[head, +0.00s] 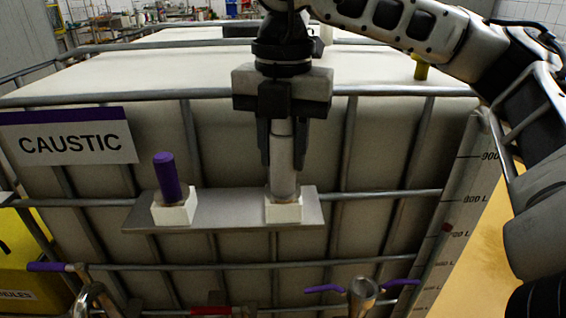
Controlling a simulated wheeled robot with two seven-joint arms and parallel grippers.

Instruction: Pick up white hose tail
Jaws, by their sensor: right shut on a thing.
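The white hose tail (284,183) is a pale upright cylinder at the centre of the head view. Its lower end is in the right white holder block (284,211) on a grey shelf (229,209). My right gripper (282,163) points down from above and is shut on its upper part, one dark finger on each side. A purple hose tail (167,179) stands in the left white holder block (174,212) on the same shelf. My left gripper is not in view.
A large caged tank (390,150) with metal bars stands behind the shelf. A CAUSTIC sign (68,137) hangs at the left. Below are a metal coupling (362,293) with purple levers and another purple handle (47,267). The shelf is bare between the blocks.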

